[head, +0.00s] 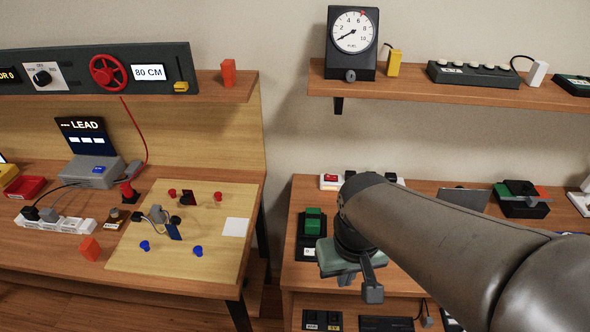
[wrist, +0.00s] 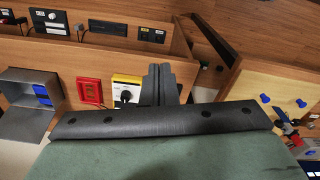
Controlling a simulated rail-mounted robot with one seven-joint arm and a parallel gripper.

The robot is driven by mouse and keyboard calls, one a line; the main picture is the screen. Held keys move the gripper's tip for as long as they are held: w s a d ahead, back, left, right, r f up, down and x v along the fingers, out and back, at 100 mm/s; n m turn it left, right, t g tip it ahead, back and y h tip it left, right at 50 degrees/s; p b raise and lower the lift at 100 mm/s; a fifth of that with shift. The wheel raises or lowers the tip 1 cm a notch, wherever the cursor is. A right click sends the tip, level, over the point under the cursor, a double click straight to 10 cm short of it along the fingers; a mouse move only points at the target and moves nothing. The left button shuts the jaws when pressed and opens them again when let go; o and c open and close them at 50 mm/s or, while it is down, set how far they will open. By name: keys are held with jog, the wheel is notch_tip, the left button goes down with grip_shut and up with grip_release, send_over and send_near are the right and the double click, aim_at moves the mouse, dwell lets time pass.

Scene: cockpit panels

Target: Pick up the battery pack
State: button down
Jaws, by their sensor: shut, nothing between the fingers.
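I cannot tell for sure which object is the battery pack; none carries a readable label saying so. A green block (head: 313,222) stands on a black base on the right-hand bench, just left of my gripper in the head view. A black unit with green and red parts (head: 521,196) sits farther right on the same bench. My gripper (head: 372,292) hangs over the front of this bench, pointing down, shut and empty. In the wrist view its dark fingers (wrist: 158,86) are together and touch no object that I can make out.
A shelf (head: 440,84) with a gauge (head: 352,38) runs above the right bench. A gap separates the benches. My arm hides part of the right bench.

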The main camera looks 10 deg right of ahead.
dwell(0.4)
jog(key=shift+c, duration=0.8)
grip_release()
jog(key=shift+w, duration=0.1)
